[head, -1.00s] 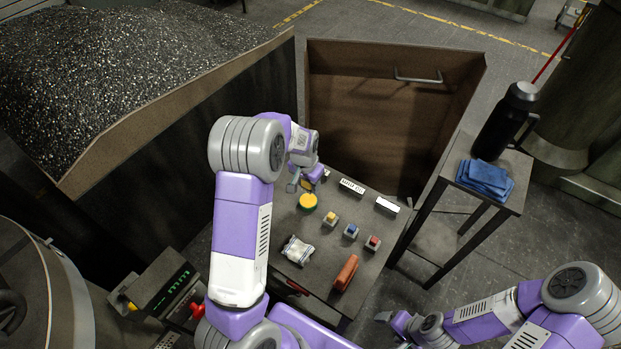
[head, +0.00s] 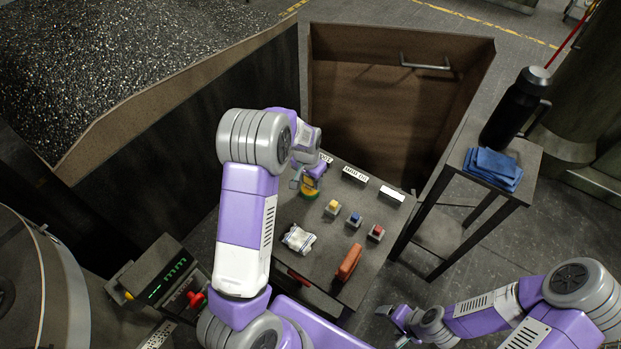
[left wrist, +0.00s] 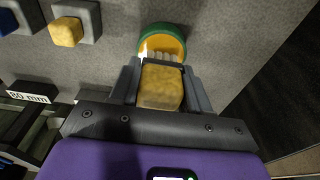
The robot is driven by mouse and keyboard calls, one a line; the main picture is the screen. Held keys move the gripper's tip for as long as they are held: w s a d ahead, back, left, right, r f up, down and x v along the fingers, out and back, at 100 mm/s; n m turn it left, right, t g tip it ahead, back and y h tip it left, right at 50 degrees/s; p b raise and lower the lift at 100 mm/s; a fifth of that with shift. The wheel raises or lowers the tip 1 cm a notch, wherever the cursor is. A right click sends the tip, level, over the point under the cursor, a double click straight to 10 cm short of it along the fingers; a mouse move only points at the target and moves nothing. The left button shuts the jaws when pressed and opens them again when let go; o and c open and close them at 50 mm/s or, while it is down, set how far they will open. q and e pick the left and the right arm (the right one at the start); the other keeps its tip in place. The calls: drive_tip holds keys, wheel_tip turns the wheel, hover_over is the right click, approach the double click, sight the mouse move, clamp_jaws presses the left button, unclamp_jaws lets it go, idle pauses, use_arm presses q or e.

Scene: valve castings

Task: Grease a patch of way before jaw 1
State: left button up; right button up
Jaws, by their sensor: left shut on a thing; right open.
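My left gripper (head: 308,188) is shut on a yellow block with pale bristle-like tips (left wrist: 160,90), seen in the left wrist view. A round green pot with yellow inside (head: 310,193) is right at the fingertips. In the left wrist view the pot (left wrist: 163,30) is just beyond the held block, whose pale tips overlap its opening; I cannot tell whether they touch the yellow. My right gripper (head: 393,316) is open and empty, low at the right, off the table. I cannot make out a way or a jaw marked 1.
The dark table (head: 312,265) also holds yellow (head: 332,208), blue (head: 354,219) and red (head: 376,232) blocks on grey bases, a pale packet (head: 299,239) and an orange-brown object (head: 348,262). White label plates (head: 355,175) line its back. A side stand holds blue cloths (head: 493,167) and a black flask (head: 514,108).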

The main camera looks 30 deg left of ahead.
use_arm(q)
drive_tip(key=shift+f+b, duration=0.4)
drive_tip(key=shift+f, duration=0.15)
idle(1.4)
drive_tip(key=shift+r+p, duration=2.55)
drive_tip(key=shift+r, duration=1)
